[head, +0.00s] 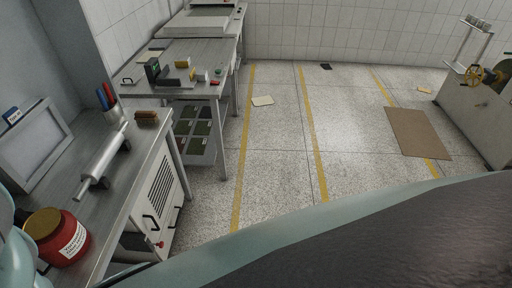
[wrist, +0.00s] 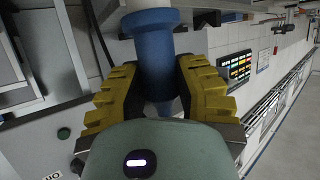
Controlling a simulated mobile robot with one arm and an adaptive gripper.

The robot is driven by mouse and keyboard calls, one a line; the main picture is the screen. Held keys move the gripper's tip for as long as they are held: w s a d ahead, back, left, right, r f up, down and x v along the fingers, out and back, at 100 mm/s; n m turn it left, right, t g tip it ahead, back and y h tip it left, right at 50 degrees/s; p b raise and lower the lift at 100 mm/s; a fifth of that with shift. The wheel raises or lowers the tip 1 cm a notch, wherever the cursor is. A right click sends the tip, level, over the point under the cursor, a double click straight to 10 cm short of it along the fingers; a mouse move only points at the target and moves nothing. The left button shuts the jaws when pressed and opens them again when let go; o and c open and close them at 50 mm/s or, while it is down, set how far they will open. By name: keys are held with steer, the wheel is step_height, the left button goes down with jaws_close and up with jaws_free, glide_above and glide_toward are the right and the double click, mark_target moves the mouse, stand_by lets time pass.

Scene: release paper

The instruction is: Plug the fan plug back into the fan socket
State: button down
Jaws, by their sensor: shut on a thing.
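In the wrist view my gripper (wrist: 155,88) has its two yellow ridged fingers on either side of a blue cylindrical plug (wrist: 154,50), shut on it. I cannot make out the fan socket for certain in either view. The gripper does not show clearly in the head view.
A grey panel with a green button (wrist: 64,133) is at the wrist view's lower left. In the head view, a steel bench holds a red jar (head: 72,244) and a roller (head: 102,160); a vented white cabinet (head: 160,200) stands beneath.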

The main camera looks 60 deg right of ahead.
steer(key=shift+w+f+b, duration=0.1)
steer(key=shift+f+b, duration=2.65)
steer(key=shift+f, duration=0.1)
steer(key=shift+f+b, duration=1.95)
steer(key=shift+f, duration=0.25)
steer(key=c, duration=0.7)
jaws_free()
steer(key=shift+d, duration=0.1)
steer(key=shift+d, duration=0.1)
steer(key=shift+s+d+r, duration=0.35)
steer(key=shift+s+d, duration=0.05)
steer(key=shift+d, duration=0.05)
steer(key=s+d, duration=0.4)
steer(key=d, duration=0.8)
steer(key=shift+s+d+r, duration=0.15)
steer(key=shift+d+r, duration=0.15)
